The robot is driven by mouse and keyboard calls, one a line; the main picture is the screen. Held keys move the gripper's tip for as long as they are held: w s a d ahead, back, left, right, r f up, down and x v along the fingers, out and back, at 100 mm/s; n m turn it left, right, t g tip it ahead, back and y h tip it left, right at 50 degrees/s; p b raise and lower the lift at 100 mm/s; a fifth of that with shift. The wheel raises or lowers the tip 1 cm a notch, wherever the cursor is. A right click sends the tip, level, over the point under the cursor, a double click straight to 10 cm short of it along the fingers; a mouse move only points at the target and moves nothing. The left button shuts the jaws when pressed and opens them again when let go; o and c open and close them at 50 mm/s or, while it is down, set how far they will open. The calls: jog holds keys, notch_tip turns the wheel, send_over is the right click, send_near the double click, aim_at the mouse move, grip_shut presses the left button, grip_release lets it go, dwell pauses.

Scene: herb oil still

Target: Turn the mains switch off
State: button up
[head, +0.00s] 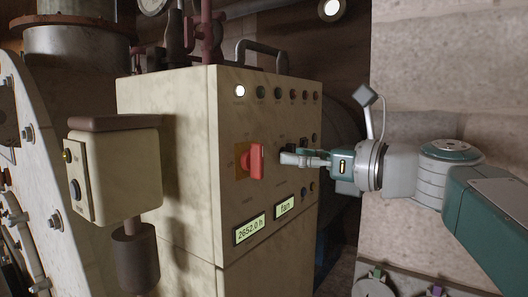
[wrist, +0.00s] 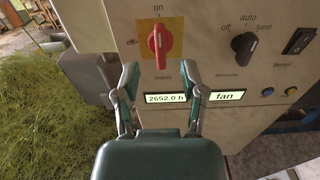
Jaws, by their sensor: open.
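The mains switch is a red rotary handle (head: 255,161) on an orange-yellow plate (head: 241,164) on the cream control cabinet's front. In the wrist view the red handle (wrist: 158,42) stands upright, in line with the "on" label above it; "off" is printed to its left. My gripper (head: 300,160) is in front of the panel, to the right of the switch in the head view. In the wrist view my gripper (wrist: 160,85) is open and empty, its two fingers spread just below the handle. It appears apart from the handle.
A black auto/hand selector (wrist: 243,46) and a black rocker switch (wrist: 297,40) sit right of the mains switch. Displays reading "2652.0 h" (head: 250,229) and "fan" (head: 285,207) lie below. A cream box (head: 115,170) stands at the left. A stone wall is behind my arm.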

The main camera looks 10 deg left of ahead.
aim_at(263, 153)
jog(key=x, duration=0.8)
jog(key=shift+w+a, duration=0.1)
jog(key=shift+a, duration=0.05)
jog(key=shift+f, duration=0.1)
grip_shut()
